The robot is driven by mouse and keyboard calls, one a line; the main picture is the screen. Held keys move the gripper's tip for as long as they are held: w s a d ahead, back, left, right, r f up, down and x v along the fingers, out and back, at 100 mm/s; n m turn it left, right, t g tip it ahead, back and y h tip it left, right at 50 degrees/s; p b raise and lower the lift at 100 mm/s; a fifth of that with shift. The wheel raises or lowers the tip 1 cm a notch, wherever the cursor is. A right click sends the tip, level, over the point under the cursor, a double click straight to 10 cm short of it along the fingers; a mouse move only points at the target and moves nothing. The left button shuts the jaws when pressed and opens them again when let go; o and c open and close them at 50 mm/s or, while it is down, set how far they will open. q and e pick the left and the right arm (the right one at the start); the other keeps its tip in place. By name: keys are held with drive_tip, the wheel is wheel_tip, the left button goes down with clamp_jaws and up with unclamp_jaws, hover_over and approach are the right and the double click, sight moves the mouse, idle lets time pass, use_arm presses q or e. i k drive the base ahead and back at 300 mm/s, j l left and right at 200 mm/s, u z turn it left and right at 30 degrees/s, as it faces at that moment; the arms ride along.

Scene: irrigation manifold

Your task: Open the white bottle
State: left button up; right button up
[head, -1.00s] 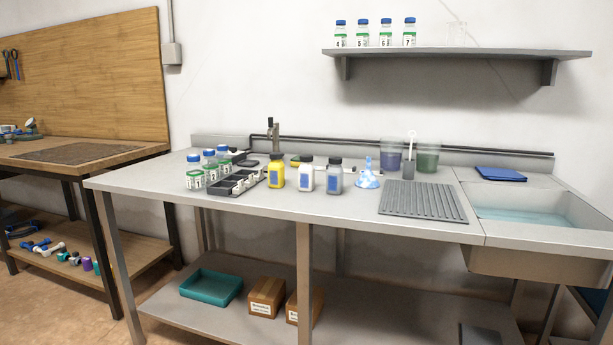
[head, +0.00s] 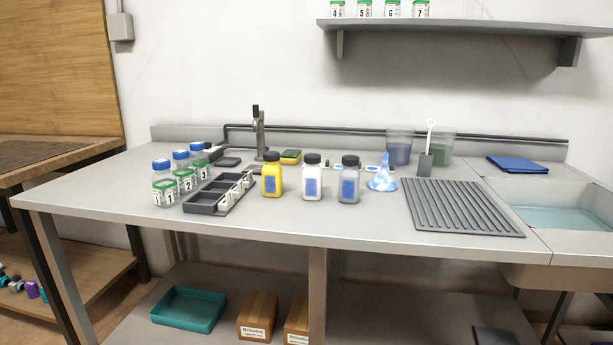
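The white bottle (head: 312,180) stands upright on the grey bench (head: 330,226), with a black cap on it and a blue label on its front. A yellow bottle (head: 272,177) with a black cap stands to its left. A grey bottle (head: 349,182) with a black cap stands close to its right. Neither of my grippers is in view.
Numbered jars (head: 184,176) and a black divided tray (head: 210,199) stand at the left. A blue-and-white funnel-shaped thing (head: 383,175), a ribbed drain mat (head: 462,207) and a sink (head: 565,218) lie to the right. The bench front before the bottles is clear.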

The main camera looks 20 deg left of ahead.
sight(312, 174)
drive_tip(key=i+j, duration=0.15)
drive_tip(key=j, duration=0.2)
drive_tip(key=i+j+z, duration=0.15)
drive_tip(key=j, duration=0.2)
drive_tip(key=i+j, duration=0.15)
drive_tip(key=j, duration=0.25)
drive_tip(key=z, duration=0.05)
